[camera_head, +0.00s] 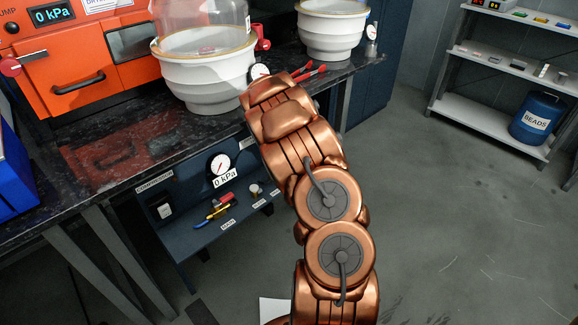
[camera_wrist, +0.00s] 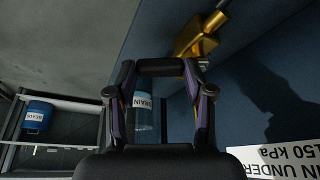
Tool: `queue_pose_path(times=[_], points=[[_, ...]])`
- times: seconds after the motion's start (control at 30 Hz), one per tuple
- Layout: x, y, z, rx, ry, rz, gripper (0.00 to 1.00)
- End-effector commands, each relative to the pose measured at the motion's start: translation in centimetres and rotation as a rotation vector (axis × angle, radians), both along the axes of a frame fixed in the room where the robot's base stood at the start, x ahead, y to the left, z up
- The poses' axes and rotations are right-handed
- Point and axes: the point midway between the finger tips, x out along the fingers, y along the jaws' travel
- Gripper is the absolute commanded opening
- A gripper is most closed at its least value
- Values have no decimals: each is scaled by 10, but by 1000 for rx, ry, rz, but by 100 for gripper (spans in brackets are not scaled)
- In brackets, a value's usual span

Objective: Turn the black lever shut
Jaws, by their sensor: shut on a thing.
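In the wrist view, my gripper (camera_wrist: 160,72) has its two dark fingers on either side of a short black bar (camera_wrist: 160,67), which looks like the black lever. The fingers appear closed on it. A brass valve body (camera_wrist: 195,45) sits just right of the bar, against the blue panel, with a brass part also showing behind the right finger. How the bar joins the brass is hidden by the finger. In the head view, my copper-coloured arm reaches to the bench edge and hides both my gripper and the lever.
A clear container labelled DRAIN (camera_wrist: 143,118) shows between the fingers. A white sign reading 150 kPa (camera_wrist: 285,160) is on the panel at right. The bench (camera_head: 110,155) holds an orange unit (camera_head: 75,65) and white vessels (camera_head: 205,75). The floor at right is clear before the shelf (camera_head: 490,115).

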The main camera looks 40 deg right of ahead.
Motion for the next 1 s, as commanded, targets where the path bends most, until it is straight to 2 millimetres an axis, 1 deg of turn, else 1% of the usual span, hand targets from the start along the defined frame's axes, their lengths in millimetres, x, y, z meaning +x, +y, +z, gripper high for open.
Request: queue_pose_path(times=[0.33,0.87,0.9,1.0], points=[[-2,4,-1,0,-1,-122,17],[-2,5,0,0,-1,-141,17],[-2,5,0,0,-1,-141,55],[-2,5,0,0,-1,-140,65]])
